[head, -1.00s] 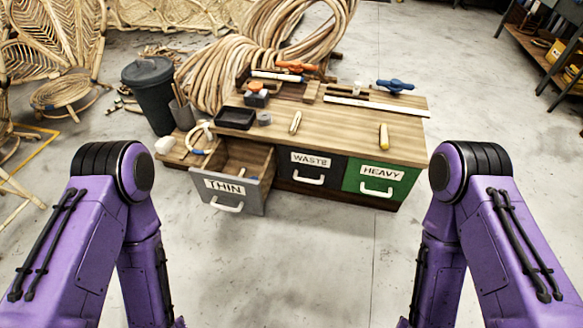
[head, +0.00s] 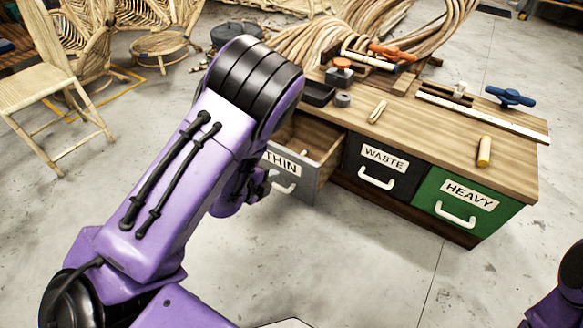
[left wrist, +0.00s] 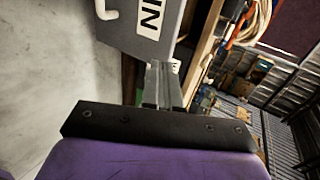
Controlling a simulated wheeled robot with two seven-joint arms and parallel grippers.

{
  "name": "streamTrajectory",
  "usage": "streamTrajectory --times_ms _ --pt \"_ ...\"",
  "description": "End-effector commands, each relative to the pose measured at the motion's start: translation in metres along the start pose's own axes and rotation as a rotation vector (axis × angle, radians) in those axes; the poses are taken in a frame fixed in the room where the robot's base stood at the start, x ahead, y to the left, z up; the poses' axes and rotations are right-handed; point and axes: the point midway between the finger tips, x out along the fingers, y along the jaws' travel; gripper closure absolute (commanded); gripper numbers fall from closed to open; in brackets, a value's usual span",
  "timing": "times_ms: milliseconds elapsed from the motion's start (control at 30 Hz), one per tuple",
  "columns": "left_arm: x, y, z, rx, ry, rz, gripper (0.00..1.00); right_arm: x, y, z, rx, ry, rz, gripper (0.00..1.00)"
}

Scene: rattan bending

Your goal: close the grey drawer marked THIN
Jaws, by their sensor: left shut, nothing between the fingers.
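The grey drawer marked THIN (head: 302,182) stands pulled out at the left end of the wooden bench (head: 430,120); its open inside shows behind the front. My left arm covers the left part of its front. My left gripper (head: 266,184) is shut and empty, close to the drawer front by its white handle. In the left wrist view the shut fingers (left wrist: 161,82) point at the grey drawer front (left wrist: 135,25), near its label. I cannot tell whether they touch it. My right gripper is out of view.
The black WASTE drawer (head: 372,187) and green HEAVY drawer (head: 438,213) are shut. Clamps, a black tray (head: 318,93) and small tools lie on the bench top. Rattan coils and chairs stand behind and left. The floor in front is clear.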

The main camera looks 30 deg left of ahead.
Motion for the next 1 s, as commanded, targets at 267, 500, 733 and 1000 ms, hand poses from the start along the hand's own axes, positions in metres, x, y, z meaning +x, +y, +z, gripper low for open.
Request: streamTrajectory --times_ms 267,500,733,1000 --pt "0.062 0.005 0.001 -0.008 -0.003 -0.001 1.0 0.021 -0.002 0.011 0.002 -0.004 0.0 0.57" --pt "0.103 -0.009 0.002 -0.009 -0.004 -0.002 1.0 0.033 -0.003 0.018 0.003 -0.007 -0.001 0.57" --pt "0.116 -0.018 0.002 -0.009 -0.004 0.003 1.0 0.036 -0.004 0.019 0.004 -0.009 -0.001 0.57" --pt "0.115 -0.018 0.002 -0.008 -0.004 0.003 1.0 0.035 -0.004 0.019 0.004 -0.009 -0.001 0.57"
